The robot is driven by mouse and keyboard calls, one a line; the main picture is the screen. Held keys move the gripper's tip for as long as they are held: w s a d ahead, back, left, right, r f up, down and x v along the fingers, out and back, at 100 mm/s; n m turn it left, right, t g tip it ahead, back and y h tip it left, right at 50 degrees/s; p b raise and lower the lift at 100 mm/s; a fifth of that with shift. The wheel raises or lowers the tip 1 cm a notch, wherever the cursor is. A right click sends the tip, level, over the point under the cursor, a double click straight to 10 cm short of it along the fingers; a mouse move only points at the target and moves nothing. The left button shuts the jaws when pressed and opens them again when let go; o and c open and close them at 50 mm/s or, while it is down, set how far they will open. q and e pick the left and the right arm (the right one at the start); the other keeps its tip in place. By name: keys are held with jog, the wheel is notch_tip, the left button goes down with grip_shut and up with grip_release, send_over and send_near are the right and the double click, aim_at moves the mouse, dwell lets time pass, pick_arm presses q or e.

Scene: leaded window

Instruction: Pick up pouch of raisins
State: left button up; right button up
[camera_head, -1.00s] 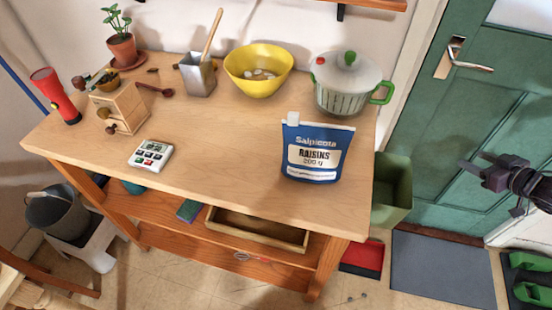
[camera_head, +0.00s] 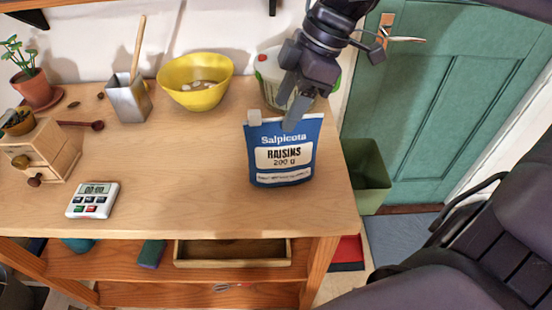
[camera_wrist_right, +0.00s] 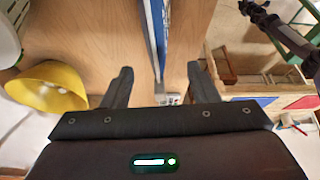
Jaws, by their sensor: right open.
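The pouch of raisins (camera_head: 284,165), blue with a white label, stands upright near the right end of the wooden table. Its pale spout (camera_head: 254,117) is at the top left corner. My right gripper (camera_head: 291,108) is open at the pouch's top edge, with a finger in front of its upper part. In the right wrist view the pouch (camera_wrist_right: 158,35) shows nearly edge-on, between the two spread fingers of my right gripper (camera_wrist_right: 158,86), with gaps at both sides. A dark gripper, apparently my left (camera_wrist_right: 256,12), shows at the upper right there; its jaws are unclear.
A yellow bowl (camera_head: 195,95), a metal container (camera_head: 128,103), a timer (camera_head: 92,200) and a small wooden drawer box (camera_head: 58,150) stand farther left. The table's middle is clear.

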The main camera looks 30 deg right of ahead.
aim_at(283, 151)
jog(key=x, duration=0.5)
jog(key=shift+w+d+f+p, duration=0.1)
jog(key=shift+d+f+p, duration=0.2)
jog(key=shift+f, duration=0.15)
grip_shut()
